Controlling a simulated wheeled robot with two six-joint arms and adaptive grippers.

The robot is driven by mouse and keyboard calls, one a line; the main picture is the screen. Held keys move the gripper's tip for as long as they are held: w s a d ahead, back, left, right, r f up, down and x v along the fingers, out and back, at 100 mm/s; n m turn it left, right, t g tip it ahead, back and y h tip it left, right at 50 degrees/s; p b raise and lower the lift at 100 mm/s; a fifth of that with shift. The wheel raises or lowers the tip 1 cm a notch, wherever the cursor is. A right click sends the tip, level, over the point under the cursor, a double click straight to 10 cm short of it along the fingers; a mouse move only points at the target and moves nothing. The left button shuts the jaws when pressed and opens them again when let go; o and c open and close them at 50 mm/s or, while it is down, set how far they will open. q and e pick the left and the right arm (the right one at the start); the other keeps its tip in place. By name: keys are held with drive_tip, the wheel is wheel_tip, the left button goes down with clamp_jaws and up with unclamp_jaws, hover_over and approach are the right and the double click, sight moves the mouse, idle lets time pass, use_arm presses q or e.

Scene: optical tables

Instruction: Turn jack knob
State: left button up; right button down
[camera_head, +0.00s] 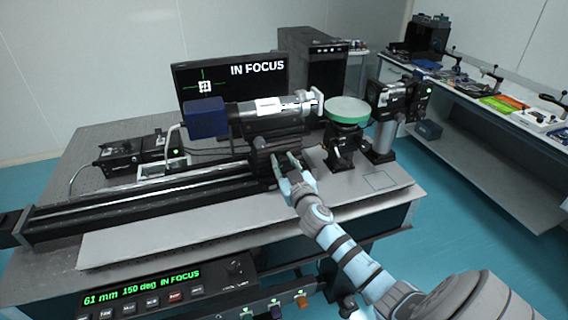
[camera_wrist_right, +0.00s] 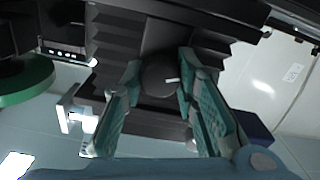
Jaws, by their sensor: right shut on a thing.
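The jack knob (camera_wrist_right: 160,76) is a dark round knob with a small white mark, on the front of a black bellows-sided jack. In the right wrist view it sits between the fingertips of my right gripper (camera_wrist_right: 160,88), which is shut on it. In the head view the same right gripper (camera_head: 283,165) reaches the front of the jack (camera_head: 264,160); the knob is hidden there by the fingers. A cylindrical camera with a blue end (camera_head: 207,119) lies on top of the jack. My left gripper is not in view.
A monitor (camera_head: 240,78) behind reads "IN FOCUS". A front panel (camera_head: 150,296) reads "61 mm 150 deg IN FOCUS". A green disc (camera_head: 347,108) on a black mount stands right of the jack. A long black rail (camera_head: 130,203) runs left along the optical table.

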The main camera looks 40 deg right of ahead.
drive_tip(key=c, duration=1.2)
unclamp_jaws()
drive_tip(key=shift+c, duration=0.2)
drive_tip(key=shift+s, duration=0.1)
drive_tip(key=v, duration=1.2)
